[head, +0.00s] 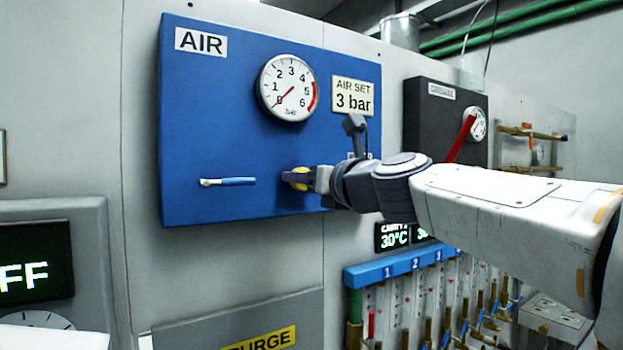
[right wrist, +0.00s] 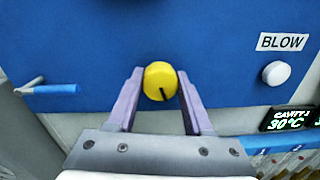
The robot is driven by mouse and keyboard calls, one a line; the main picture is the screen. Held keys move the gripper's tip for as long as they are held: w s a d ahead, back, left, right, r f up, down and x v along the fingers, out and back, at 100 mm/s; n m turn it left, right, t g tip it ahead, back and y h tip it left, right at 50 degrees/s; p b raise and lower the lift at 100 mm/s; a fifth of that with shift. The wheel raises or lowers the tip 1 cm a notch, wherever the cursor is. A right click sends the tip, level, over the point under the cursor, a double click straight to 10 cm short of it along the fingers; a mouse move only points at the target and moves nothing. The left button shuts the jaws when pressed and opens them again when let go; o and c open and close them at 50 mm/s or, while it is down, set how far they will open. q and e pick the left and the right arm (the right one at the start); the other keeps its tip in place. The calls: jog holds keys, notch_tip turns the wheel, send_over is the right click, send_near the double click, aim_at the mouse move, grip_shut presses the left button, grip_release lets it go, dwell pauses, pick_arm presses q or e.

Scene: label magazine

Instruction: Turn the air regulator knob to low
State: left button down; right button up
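The yellow air regulator knob (right wrist: 160,80) is on the blue AIR panel (head: 240,140), its dark pointer mark aimed down and slightly right in the right wrist view. My right gripper (right wrist: 160,74) is open, with one finger on each side of the knob and a small gap showing at each tip. In the head view the right gripper (head: 297,178) hides part of the knob (head: 300,184). The pressure gauge (head: 288,88) has its red needle near 0. My left gripper is not in view.
A blue-handled lever (head: 230,182) sits left of the knob. A white BLOW button (right wrist: 276,73) is to its right. The AIR SET 3 bar plate (head: 353,96) is above. A dark GREASE box (head: 425,110) and a blue-topped flowmeter rack (head: 390,270) stand right.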

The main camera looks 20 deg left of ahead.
grip_shut()
